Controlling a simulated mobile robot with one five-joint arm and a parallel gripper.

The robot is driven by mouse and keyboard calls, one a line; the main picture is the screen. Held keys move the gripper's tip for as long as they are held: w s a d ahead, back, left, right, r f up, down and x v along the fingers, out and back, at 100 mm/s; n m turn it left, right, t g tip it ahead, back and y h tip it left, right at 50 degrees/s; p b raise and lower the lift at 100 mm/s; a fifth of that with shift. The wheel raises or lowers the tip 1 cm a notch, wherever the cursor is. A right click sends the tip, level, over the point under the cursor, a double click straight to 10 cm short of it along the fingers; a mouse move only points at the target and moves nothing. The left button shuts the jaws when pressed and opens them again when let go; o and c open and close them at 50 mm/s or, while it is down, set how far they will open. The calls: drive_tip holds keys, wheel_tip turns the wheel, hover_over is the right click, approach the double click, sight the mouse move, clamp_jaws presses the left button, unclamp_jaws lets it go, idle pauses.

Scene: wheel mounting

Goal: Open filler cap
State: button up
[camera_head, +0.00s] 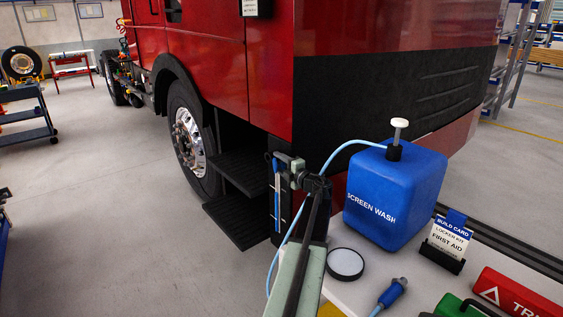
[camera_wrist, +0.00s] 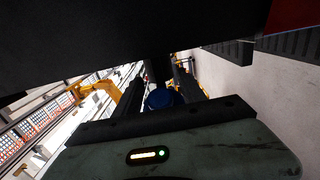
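The blue filler cap (camera_wrist: 160,98) shows in the wrist view between the two dark fingers of my gripper (camera_wrist: 160,88). Its near side is partly hidden by the gripper body. In the head view my gripper (camera_head: 284,160) is at the front corner of the red truck (camera_head: 270,75), at the top of a dark panel with an upright blue tube (camera_head: 277,198). A small blue part shows there beside my gripper. I cannot tell whether the fingers touch the cap or only stand around it.
On the bench (camera_head: 350,299) at right stand a blue screen wash container (camera_head: 395,195) with a pump and hose, a build card (camera_head: 447,240), a round black dish (camera_head: 345,264) and a red case (camera_head: 515,293). Black steps (camera_head: 240,172) project left of the panel.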

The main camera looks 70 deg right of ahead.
wheel_tip(320, 180, up, 4)
drive_tip(key=p, duration=0.3)
drive_tip(key=shift+f+p, duration=0.15)
drive_tip(key=shift+p, duration=0.2)
drive_tip(key=shift+o, duration=0.5)
drive_tip(key=shift+s+a, duration=0.2)
drive_tip(key=shift+a, duration=0.3)
drive_tip(key=s+a, duration=0.1)
drive_tip(key=a, duration=0.3)
drive_tip(key=s+a+r+p, duration=0.1)
drive_tip(key=s+a, duration=0.1)
drive_tip(key=a, duration=0.3)
drive_tip(key=s+a, duration=0.2)
drive_tip(key=a, duration=0.3)
drive_tip(key=shift+a+r, duration=0.1)
drive_tip(key=shift+r, duration=0.05)
drive_tip(key=shift+c, duration=0.5)
drive_tip(key=shift+w, duration=0.1)
